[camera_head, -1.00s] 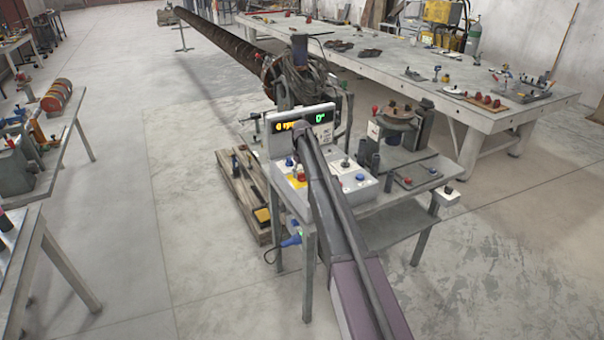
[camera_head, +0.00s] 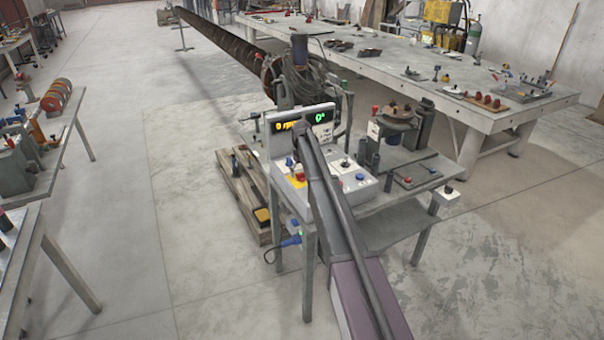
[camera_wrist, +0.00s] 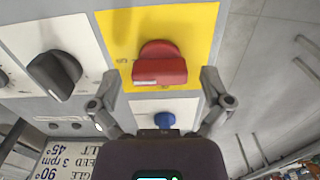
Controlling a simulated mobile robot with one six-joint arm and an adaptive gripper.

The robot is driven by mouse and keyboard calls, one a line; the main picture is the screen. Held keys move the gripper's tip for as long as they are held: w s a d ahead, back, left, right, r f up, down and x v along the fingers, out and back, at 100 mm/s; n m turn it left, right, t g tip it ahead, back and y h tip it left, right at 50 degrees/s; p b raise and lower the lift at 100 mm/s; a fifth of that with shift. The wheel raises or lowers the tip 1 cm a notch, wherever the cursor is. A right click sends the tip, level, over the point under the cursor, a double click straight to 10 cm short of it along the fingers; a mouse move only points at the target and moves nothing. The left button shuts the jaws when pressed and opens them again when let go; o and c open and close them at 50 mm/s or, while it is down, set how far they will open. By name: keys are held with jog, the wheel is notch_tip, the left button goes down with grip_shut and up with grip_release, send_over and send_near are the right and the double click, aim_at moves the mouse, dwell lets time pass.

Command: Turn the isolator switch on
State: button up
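The isolator switch is a red rotary knob (camera_wrist: 159,64) on a yellow plate (camera_wrist: 191,22) in the wrist view. Its grip bar lies roughly across the picture. In the head view the yellow plate (camera_head: 296,183) shows on the grey control box, partly hidden by my arm. My gripper (camera_wrist: 160,78) is open, one finger at each side of the red knob, with visible gaps. The fingers appear apart from the knob; their exact height above the panel is hard to tell.
A black knob (camera_wrist: 54,74) sits left of the yellow plate, and a blue button (camera_wrist: 165,120) sits below the red knob. The display (camera_head: 303,126) on the box is lit, with yellow and green zeros. Floor shows right of the panel.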

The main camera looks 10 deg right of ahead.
aim_at(302, 172)
jog(key=shift+n, duration=0.4)
jog(key=shift+n, duration=2)
jog(key=n, duration=0.8)
jog(key=shift+n, duration=0.4)
jog(key=n, duration=0.4)
jog(key=shift+r+n+p, duration=0.3)
jog(key=shift+n, duration=0.1)
notch_tip(302, 172, up, 13)
jog(key=p, duration=1.3)
jog(key=s+f+m+b, duration=0.3)
jog(key=s+m, duration=0.2)
jog(key=s, duration=0.5)
jog(key=s+f+m+b, duration=0.2)
jog(key=s+m, duration=0.3)
jog(key=s, duration=0.5)
jog(key=s+f+m+b, duration=0.3)
jog(key=s+m, duration=0.2)
jog(key=s, duration=0.6)
jog(key=shift+f+b, duration=0.3)
